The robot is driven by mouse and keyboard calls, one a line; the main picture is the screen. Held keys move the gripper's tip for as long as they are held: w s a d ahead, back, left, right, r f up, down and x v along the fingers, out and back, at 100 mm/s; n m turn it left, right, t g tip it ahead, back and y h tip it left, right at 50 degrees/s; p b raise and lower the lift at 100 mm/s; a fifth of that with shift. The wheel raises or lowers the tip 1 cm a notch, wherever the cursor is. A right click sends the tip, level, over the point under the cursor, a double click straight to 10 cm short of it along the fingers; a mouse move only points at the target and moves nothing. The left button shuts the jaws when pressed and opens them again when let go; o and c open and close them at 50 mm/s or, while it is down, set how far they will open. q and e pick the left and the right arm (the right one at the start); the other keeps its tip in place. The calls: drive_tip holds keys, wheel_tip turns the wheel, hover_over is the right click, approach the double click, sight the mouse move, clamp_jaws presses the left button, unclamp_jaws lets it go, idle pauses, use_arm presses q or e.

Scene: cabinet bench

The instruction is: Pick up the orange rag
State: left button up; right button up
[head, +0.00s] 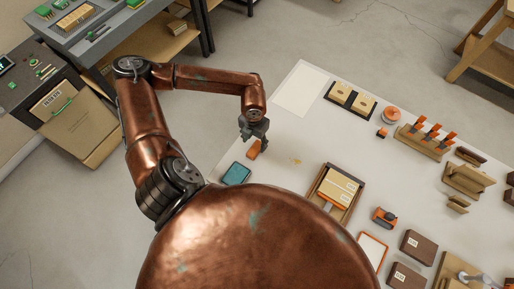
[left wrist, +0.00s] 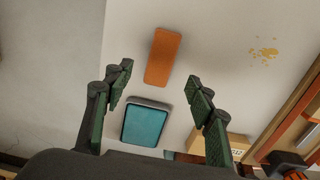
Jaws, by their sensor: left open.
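The orange rag (left wrist: 163,57) is a flat orange rectangle lying on the white tabletop, in the upper middle of the left wrist view. In the head view the orange rag (head: 253,150) shows small, close beside my left gripper (head: 259,142). In the left wrist view my left gripper (left wrist: 158,101) is open, its green-padded fingers apart with nothing between them touching. The rag lies beyond the fingertips, roughly centred between them. My right gripper is not seen in either view.
A teal tray-like item (head: 236,173) lies near the rag and also shows in the left wrist view (left wrist: 146,124). A yellow spill (head: 296,161) is to the right. A wooden tray (head: 314,190) with boxes stands further right. Bare tabletop surrounds the rag.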

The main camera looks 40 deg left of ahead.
sight(255, 149)
use_arm(q)
drive_tip(key=f, duration=0.5)
drive_tip(key=shift+w+f, duration=0.3)
drive_tip(key=shift+f, duration=0.1)
drive_tip(key=shift+c, duration=0.5)
drive_tip(key=c, duration=0.9)
